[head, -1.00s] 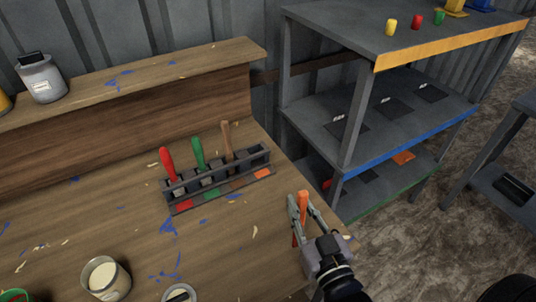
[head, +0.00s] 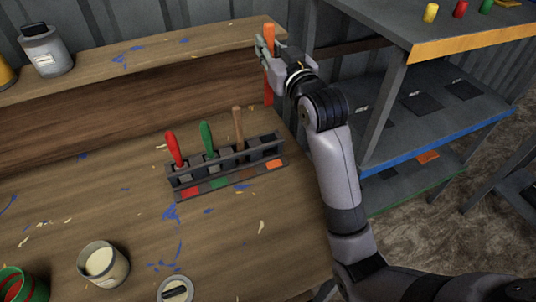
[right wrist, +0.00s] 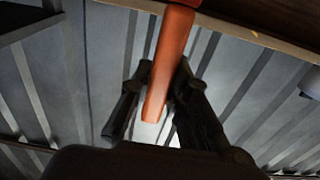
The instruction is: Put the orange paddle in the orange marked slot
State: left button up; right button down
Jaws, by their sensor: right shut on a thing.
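The orange paddle (head: 268,88) hangs roughly upright in my right gripper (head: 267,48), which is shut on it above the back right of the bench. It also shows between the fingers in the right wrist view (right wrist: 168,65). The dark slotted rack (head: 228,168) stands on the bench below and to the left of the paddle. The orange marked slot (head: 274,164) is at its right end and looks empty. My left gripper is not in view.
A red (head: 174,147), a green (head: 207,137) and a brown paddle (head: 238,125) stand in the other slots. A wooden ledge (head: 190,50) runs behind the rack. Grey shelves (head: 420,120) stand at the right. A cream tin (head: 103,263) is at the front.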

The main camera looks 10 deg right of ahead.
jog(key=shift+w+r, duration=0.15)
jog(key=shift+r, duration=0.15)
notch_tip(320, 180, down, 20)
jog(key=shift+r, duration=0.2)
jog(key=shift+f, duration=0.15)
jog(key=c, duration=1.5)
grip_release()
